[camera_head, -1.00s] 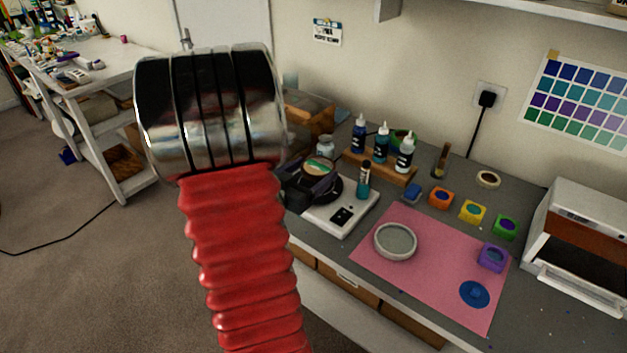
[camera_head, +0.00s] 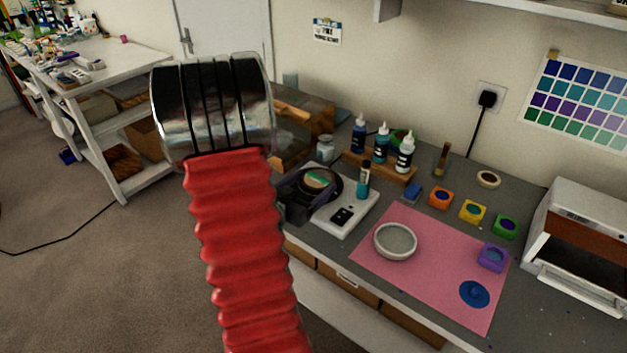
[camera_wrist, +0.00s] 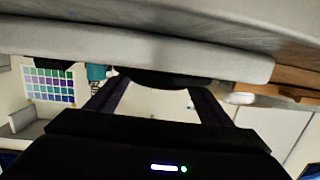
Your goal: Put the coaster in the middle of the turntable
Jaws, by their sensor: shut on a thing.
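The coaster (camera_head: 317,178) is a small round disc with tan and green on top. My dark gripper (camera_head: 311,184) is shut on it from the left. The turntable (camera_head: 337,189) is a black round plate. In the head view the coaster overlaps the plate, and I cannot tell whether it touches it. In the wrist view, which is upside down, my gripper's two fingers (camera_wrist: 158,100) stand on either side of a dark round edge. The coaster cannot be made out clearly there.
A white scale-like box (camera_head: 346,214) and a teal bottle (camera_head: 363,182) stand close to the turntable. A rack of dropper bottles (camera_head: 380,167) is behind. A round grey mould (camera_head: 395,241) lies on the pink mat (camera_head: 430,283). An orange-brown box (camera_head: 305,115) stands behind my gripper.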

